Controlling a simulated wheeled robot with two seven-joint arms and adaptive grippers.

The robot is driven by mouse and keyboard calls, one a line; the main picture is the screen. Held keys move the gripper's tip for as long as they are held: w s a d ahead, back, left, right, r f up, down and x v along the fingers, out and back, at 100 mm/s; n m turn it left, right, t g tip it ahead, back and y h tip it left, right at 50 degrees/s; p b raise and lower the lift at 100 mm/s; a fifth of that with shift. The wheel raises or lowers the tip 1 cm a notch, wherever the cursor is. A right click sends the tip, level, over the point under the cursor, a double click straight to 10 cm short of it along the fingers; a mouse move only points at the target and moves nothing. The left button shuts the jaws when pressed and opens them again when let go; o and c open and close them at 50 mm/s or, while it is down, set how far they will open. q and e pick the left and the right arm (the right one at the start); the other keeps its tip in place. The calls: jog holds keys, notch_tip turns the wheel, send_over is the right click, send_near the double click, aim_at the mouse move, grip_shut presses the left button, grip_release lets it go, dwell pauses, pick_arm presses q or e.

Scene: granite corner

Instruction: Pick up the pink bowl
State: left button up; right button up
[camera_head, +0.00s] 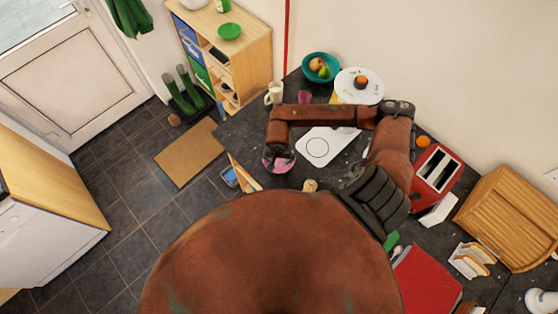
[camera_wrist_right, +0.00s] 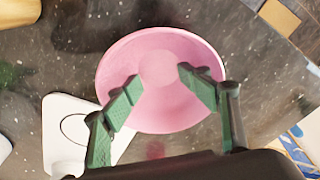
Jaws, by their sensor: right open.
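The pink bowl (camera_head: 280,163) sits on the dark granite counter near its left edge. In the head view my right gripper (camera_head: 279,153) is over it and hides part of it. In the right wrist view the pink bowl (camera_wrist_right: 161,78) is upright and empty, with its inside facing the camera. My right gripper (camera_wrist_right: 158,90) is open, with its two green fingers apart in front of the bowl. Nothing is held between the fingers. I cannot tell whether they touch the bowl. My left gripper does not show.
A white board with a circle (camera_head: 322,150) lies right of the bowl. A mug (camera_head: 273,93), pink cup (camera_head: 304,97) and teal fruit bowl (camera_head: 325,66) stand behind. A red toaster (camera_head: 435,170) is at the right. The counter edge is close on the left.

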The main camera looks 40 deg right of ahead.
jog(key=o, duration=1.2)
jog(key=shift+c, duration=0.2)
